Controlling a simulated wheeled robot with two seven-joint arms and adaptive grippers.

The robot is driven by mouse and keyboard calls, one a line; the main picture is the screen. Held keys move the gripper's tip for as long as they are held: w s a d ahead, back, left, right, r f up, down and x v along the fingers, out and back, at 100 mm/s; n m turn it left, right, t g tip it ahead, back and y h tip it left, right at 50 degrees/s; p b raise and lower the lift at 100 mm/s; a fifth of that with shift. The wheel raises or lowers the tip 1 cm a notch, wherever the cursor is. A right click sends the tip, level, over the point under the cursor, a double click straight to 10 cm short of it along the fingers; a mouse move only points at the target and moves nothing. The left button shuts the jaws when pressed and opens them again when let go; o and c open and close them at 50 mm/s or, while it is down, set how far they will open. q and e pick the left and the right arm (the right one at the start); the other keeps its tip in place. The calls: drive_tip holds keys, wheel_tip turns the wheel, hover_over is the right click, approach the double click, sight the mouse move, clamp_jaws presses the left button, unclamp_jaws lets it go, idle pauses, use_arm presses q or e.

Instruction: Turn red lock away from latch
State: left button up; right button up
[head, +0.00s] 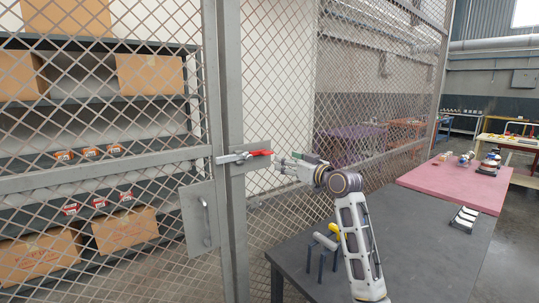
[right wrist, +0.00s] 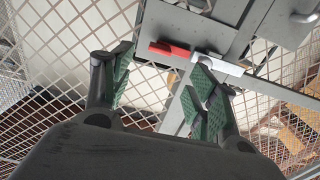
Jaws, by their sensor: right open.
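The red lock (head: 260,153) sits on the grey metal plate of the cage door post, at the right end of the silver latch (head: 234,157). It lies roughly in line with the latch. In the right wrist view the red lock (right wrist: 169,49) shows beyond the fingertips, with the pale latch (right wrist: 220,66) to its right. My right gripper (head: 281,164) is just right of the red lock and appears apart from it. Its green-padded fingers (right wrist: 160,62) are spread open and empty. My left gripper is out of view.
The mesh cage door (head: 90,180) has a handle plate (head: 199,217) below the latch. Shelves with cardboard boxes stand behind the mesh.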

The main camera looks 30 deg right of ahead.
sight(270, 154)
drive_tip(key=w, duration=0.2)
drive_tip(key=w+p, duration=0.1)
drive_tip(key=w, duration=0.5)
drive_tip(key=shift+w+a+p, duration=0.15)
drive_tip(key=shift+a+p, duration=0.2)
drive_tip(key=shift+w, duration=0.7)
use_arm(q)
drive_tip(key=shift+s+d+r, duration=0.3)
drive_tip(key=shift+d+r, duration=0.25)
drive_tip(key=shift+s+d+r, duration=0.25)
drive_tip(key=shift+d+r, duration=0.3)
use_arm(e)
drive_tip(key=shift+w+a, duration=0.1)
drive_tip(key=shift+w, duration=0.5)
drive_tip(key=c, duration=1)
